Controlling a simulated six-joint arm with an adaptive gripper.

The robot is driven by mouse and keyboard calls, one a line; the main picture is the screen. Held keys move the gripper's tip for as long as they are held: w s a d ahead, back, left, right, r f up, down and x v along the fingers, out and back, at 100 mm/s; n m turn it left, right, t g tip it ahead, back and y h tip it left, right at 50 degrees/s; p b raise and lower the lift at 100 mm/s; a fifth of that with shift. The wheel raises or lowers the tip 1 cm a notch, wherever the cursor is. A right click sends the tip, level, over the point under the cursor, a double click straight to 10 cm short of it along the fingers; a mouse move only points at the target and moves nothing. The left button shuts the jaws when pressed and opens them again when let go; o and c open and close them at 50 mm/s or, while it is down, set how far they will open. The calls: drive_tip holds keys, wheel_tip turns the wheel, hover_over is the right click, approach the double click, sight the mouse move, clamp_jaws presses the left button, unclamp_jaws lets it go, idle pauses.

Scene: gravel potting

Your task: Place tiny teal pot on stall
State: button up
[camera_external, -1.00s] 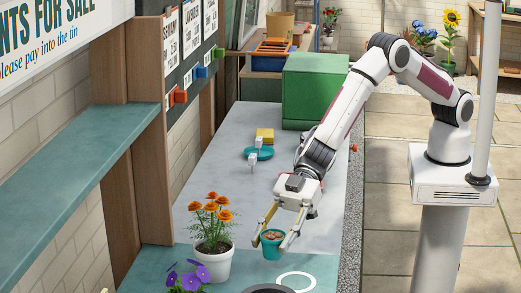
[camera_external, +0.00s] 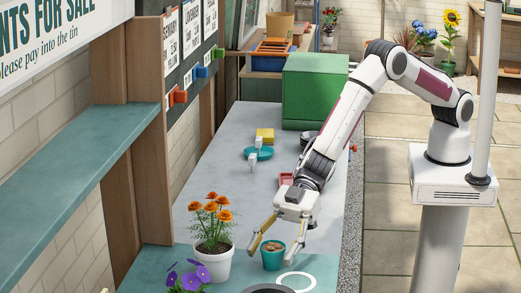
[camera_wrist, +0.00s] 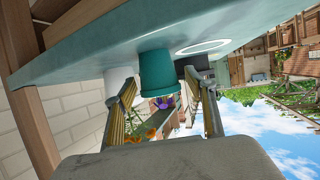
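The tiny teal pot (camera_external: 273,258), with brown contents at its top, stands upright on the teal stall top (camera_external: 325,270), just behind and left of a white ring marking (camera_external: 312,283). In the wrist view, which is upside down, the pot (camera_wrist: 158,75) shows with its base against the stall surface (camera_wrist: 90,60). My gripper (camera_external: 272,256) is low around the pot, one finger on each side. In the wrist view the fingers stand apart from the pot, with a gap on both sides. The gripper is open.
A white pot with orange flowers (camera_external: 212,262) stands close on the left, with purple flowers (camera_external: 188,278) in front. A dark round rim (camera_external: 268,289) is at the front edge. A green box (camera_external: 314,92) and teal saucer (camera_external: 258,154) are farther back on the grey counter.

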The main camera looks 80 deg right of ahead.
drive_tip(key=shift+r, duration=0.2)
drive_tip(key=shift+d+r, duration=0.1)
drive_tip(key=shift+d, duration=0.05)
drive_tip(key=v, duration=1.1)
drive_tip(key=shift+s+d, duration=0.15)
drive_tip(key=shift+d, duration=0.15)
drive_tip(key=shift+r, duration=0.1)
idle(0.7)
